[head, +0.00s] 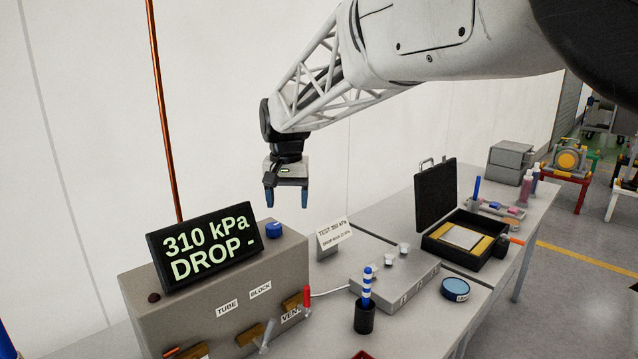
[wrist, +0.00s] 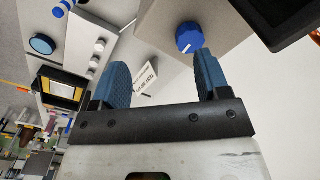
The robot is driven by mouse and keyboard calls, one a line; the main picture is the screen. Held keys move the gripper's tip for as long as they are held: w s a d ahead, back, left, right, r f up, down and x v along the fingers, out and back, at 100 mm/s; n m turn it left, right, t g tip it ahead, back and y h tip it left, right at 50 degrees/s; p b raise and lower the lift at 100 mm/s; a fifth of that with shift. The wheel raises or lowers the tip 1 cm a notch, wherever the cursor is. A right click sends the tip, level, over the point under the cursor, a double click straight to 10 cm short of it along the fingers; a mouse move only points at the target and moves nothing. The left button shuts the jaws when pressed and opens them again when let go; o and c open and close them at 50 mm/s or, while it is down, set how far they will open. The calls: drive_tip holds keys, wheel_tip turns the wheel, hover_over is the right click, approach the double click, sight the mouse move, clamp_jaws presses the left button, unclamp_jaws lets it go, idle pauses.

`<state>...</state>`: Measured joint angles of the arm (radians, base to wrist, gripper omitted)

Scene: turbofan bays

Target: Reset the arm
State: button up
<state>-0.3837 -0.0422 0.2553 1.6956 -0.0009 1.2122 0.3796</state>
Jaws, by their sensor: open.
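My gripper (head: 286,195) hangs pointing down from my arm in the head view, above and behind the test box. Its two blue fingers are apart with nothing between them, as the wrist view (wrist: 160,82) also shows. The grey test box (head: 222,313) carries a display (head: 205,245) reading "310 kPa DROP -". A blue knob (head: 274,229) sits on top of the box, below my gripper; in the wrist view the blue knob (wrist: 189,38) shows near the right finger.
A small sign card (head: 335,233) stands behind a grey block with several white knobs (head: 404,249). A cup with striped sticks (head: 365,316), a round blue tin (head: 455,289) and an open black case (head: 436,205) stand on the bench. A copper pipe (head: 165,110) rises at the left. The air around my gripper is clear.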

drive_tip(key=s+d, duration=0.9)
drive_tip(key=d, duration=0.2)
drive_tip(key=s+d+f, duration=0.3)
drive_tip(key=s+d, duration=0.2)
drive_tip(key=s, duration=0.4)
drive_tip(key=s+d+f+t, duration=0.1)
drive_tip(key=s+d+f, duration=0.3)
drive_tip(key=s, duration=0.5)
drive_tip(key=s+d+f+t, duration=0.1)
drive_tip(key=s+d+f, duration=0.2)
drive_tip(key=s+d, duration=0.4)
drive_tip(key=s, duration=0.2)
drive_tip(key=shift+s+f, duration=0.2)
drive_tip(key=shift+s, duration=0.15)
drive_tip(key=shift+w+r, duration=0.1)
drive_tip(key=shift+w, duration=0.05)
